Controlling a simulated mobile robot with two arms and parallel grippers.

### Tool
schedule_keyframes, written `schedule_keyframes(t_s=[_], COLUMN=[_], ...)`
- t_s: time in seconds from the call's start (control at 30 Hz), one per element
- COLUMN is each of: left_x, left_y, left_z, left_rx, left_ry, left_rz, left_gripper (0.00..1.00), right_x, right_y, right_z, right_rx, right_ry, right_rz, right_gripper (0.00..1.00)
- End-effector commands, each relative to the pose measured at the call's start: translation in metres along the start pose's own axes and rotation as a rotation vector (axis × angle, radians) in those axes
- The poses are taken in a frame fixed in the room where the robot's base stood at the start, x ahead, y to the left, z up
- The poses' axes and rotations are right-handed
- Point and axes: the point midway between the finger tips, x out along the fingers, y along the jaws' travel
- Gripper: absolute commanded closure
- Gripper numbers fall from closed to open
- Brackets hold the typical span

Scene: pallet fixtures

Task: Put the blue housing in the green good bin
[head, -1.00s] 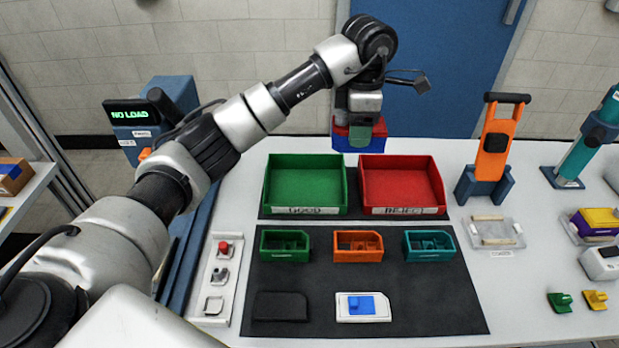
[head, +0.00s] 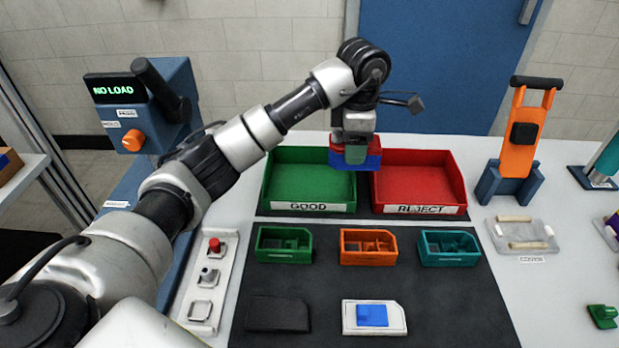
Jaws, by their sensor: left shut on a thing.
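My left gripper (head: 354,149) is shut on the blue housing (head: 357,163), which has a red upper part. The housing is in the air at the back of the bins, in front of the divide between them in the picture. The green good bin (head: 308,207), labelled GOOD, is open and looks empty. The red bin (head: 422,209), labelled REJECT, stands to its right and also looks empty. The housing hides parts of both bins' back inner corners. My right gripper is not in view.
Green (head: 284,257), orange (head: 368,260) and teal (head: 449,260) trays stand on the dark mat (head: 330,290). A white plate with a blue piece (head: 372,315) lies in front. A button panel (head: 207,280) is at left.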

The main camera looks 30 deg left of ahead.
Motion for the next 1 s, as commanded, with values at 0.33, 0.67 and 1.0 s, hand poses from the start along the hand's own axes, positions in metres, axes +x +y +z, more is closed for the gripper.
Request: schedule_keyframes(t_s=[0.33,0.67,1.0], left_x=[0.043,0.069,0.096], left_y=[0.022,0.028,0.029], left_z=[-0.073,-0.090,-0.090], left_rx=[-0.004,-0.001,0.000], left_ry=[0.003,0.001,0.000], left_rz=[-0.002,-0.003,0.001], left_gripper=[1.00,1.00,1.00], right_x=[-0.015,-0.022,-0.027], right_y=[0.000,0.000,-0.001], right_z=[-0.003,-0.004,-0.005], right_rx=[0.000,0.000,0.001], right_ry=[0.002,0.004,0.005], right_rz=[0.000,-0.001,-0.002], right_gripper=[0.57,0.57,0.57])
